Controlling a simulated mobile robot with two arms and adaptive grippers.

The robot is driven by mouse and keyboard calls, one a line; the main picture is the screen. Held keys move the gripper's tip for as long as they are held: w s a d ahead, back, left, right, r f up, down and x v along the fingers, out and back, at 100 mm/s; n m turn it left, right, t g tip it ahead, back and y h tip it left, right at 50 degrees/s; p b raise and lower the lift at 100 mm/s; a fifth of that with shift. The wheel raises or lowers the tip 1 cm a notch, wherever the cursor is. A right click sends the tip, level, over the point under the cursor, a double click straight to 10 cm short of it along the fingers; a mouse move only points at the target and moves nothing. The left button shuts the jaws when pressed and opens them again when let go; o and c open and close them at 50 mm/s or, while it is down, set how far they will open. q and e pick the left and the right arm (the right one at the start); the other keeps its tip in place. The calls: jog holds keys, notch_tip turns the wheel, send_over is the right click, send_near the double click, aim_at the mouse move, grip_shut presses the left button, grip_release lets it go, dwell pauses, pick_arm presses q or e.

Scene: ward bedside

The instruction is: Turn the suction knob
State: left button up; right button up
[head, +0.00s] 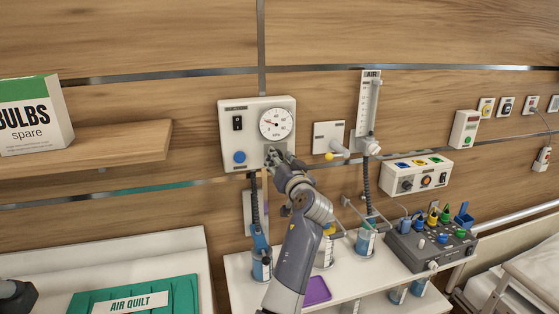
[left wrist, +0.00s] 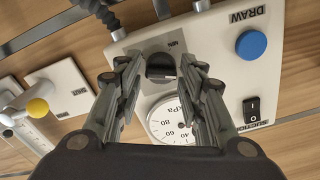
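The white suction unit (head: 230,140) is on the wooden wall, with a round gauge (head: 276,124), a black switch (head: 237,123) and a blue button (head: 239,157). In the left wrist view the black suction knob (left wrist: 160,67) sits on a grey plate next to the gauge (left wrist: 168,122). My left gripper (head: 275,156) is at the unit's lower right and hides the knob in the head view. In the left wrist view its fingers (left wrist: 159,75) are open on both sides of the knob, with a narrow gap at each side. My right gripper is not in view.
A shelf (head: 110,147) holding a box of bulbs (head: 35,115) is at left. Below, a white shelf (head: 240,275) carries canisters.

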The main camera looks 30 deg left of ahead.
pick_arm(q)
jog(key=shift+a, duration=0.1)
jog(key=c, duration=0.5)
jog(key=shift+m, duration=0.7)
jog(key=o, duration=1)
jog(key=shift+o, duration=0.5)
jog(key=shift+w+a+f, duration=0.15)
jog(key=shift+a+f, duration=0.05)
jog(key=shift+a, duration=0.1)
jog(key=v, duration=0.7)
jog(key=shift+d, duration=0.2)
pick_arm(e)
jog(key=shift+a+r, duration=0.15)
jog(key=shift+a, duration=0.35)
